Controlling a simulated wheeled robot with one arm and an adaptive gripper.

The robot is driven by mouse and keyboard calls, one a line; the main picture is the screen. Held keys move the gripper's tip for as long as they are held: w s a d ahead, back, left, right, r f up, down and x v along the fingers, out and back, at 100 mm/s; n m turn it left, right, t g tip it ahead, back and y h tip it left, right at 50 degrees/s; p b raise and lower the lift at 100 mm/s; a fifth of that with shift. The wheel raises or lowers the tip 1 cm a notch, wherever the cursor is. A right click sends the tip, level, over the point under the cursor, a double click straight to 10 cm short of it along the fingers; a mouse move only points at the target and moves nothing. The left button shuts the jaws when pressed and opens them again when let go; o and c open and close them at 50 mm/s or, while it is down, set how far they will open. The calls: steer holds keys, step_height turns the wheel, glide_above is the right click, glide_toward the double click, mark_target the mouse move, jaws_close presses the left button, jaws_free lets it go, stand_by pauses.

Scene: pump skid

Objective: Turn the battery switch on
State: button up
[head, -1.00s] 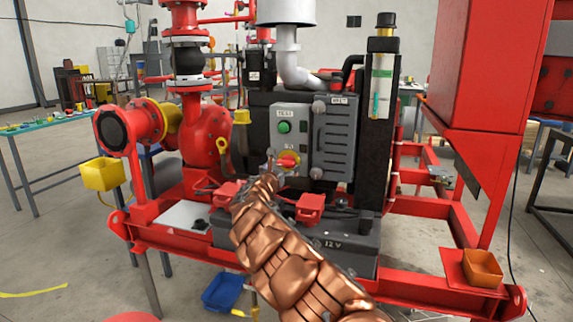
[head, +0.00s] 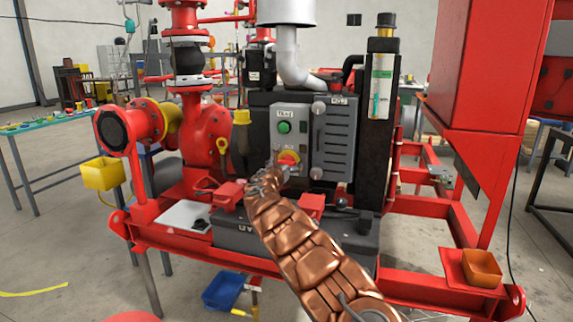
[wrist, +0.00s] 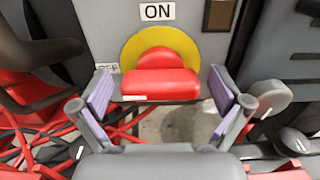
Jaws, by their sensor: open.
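The battery switch is a red knob (wrist: 160,77) with a wide grip bar, on a round yellow plate (wrist: 205,43). In the wrist view the bar lies level, with a white mark near its lower left. An ON label (wrist: 157,11) sits above the plate; a smaller label at left is partly hidden. My gripper (wrist: 160,100) is open, its purple-padded fingers to the left and right of the knob with gaps on both sides. In the head view the switch (head: 288,158) is low on the grey panel, my gripper (head: 272,174) just below and left of it.
A green button (head: 285,127) sits above the switch on the grey control box (head: 308,115). Red clamp covers (head: 311,205) and the dark 12 V battery (head: 240,229) lie below, close to my arm. A thick dark cable (wrist: 40,50) runs left of the gripper.

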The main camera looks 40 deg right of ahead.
steer(key=shift+c, duration=0.2)
steer(key=c, duration=1.1)
